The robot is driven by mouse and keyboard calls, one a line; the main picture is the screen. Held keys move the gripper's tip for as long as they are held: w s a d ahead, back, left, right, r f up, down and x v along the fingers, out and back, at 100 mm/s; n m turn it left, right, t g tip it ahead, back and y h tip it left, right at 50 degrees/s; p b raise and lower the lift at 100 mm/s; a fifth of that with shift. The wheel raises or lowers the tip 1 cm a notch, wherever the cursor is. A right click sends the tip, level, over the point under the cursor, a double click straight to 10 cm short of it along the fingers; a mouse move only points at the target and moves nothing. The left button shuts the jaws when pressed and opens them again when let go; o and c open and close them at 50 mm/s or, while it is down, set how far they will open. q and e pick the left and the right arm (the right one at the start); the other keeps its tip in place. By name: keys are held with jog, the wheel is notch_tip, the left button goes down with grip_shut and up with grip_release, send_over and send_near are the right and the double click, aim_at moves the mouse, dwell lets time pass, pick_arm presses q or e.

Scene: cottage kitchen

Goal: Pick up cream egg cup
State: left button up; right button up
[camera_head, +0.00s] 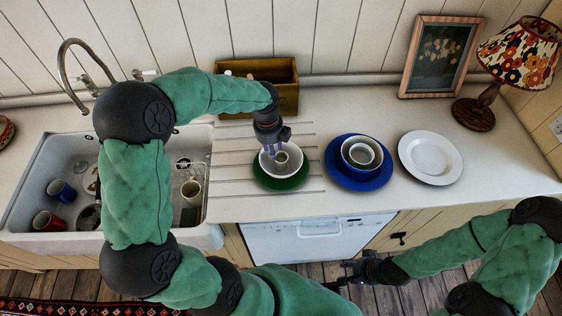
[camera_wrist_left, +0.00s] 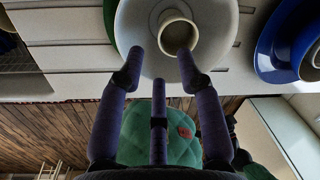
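The cream egg cup (camera_head: 282,159) stands inside a white bowl (camera_head: 264,162) on a green plate (camera_head: 283,186) on the counter. In the left wrist view the egg cup (camera_wrist_left: 176,24) shows its round rim near the top, in the bowl (camera_wrist_left: 222,25). My left gripper (camera_head: 273,149) reaches down over the bowl, beside the egg cup. Its fingers are spread in the left wrist view (camera_wrist_left: 161,52), with nothing held; whether a tip touches the cup is unclear. My right gripper (camera_head: 345,279) is low in front of the counter; its finger state is too small to tell.
A blue plate (camera_head: 373,183) with nested bowls and a white plate (camera_head: 418,174) stand to the right. A wooden box (camera_head: 288,99) is behind. The sink (camera_head: 30,193) with mugs is left. A lamp (camera_head: 474,112) and picture frame (camera_head: 407,85) stand at back right.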

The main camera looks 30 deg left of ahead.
pick_arm(q)
jog(key=f+b, duration=0.1)
jog(key=f, duration=0.5)
jog(key=shift+d, duration=0.2)
grip_shut()
